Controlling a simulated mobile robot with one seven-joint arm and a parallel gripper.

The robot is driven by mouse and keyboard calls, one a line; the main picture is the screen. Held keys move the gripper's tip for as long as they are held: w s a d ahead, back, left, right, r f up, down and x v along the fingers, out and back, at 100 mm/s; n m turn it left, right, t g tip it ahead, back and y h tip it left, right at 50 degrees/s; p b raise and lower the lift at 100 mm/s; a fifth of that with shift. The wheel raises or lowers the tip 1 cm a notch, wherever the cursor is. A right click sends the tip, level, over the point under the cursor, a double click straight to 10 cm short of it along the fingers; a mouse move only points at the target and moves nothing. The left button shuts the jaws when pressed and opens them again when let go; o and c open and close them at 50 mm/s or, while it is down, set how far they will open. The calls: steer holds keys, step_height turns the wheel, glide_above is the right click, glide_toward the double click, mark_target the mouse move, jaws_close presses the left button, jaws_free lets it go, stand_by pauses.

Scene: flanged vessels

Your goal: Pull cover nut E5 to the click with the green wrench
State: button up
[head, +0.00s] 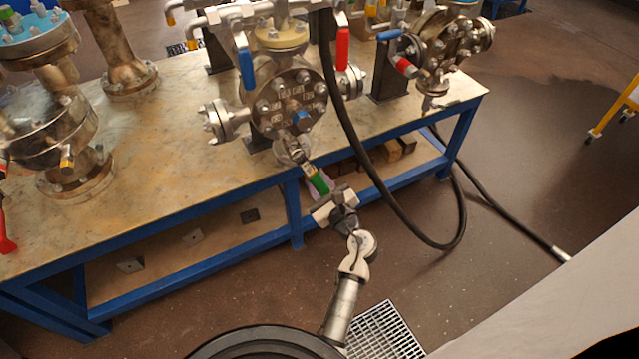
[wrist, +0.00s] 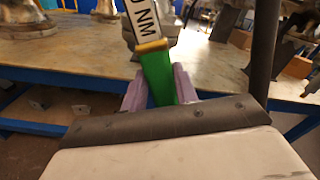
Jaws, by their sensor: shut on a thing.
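The green wrench (head: 319,183) has a green grip and a metal shaft that points up and left toward the vessel. My gripper (head: 328,198) is shut on its green grip at the front edge of the bench. In the wrist view the green wrench (wrist: 157,75) stands between the pale purple fingers of my gripper (wrist: 160,92), with a white label reading "NM" above a yellow band. The vessel cover (head: 289,97) is a round flange with several nuts around it. I cannot read which nut is E5. I cannot tell whether the wrench head touches a nut.
A black hose (head: 352,130) hangs just right of the cover and loops to the floor. The bench (head: 170,160) has blue legs and a lower shelf. Blue (head: 244,66) and red (head: 342,50) valve handles stand above the cover.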

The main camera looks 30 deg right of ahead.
steer(key=shift+w+r, duration=0.1)
steer(key=shift+w, duration=1.05)
steer(key=shift+a, duration=0.1)
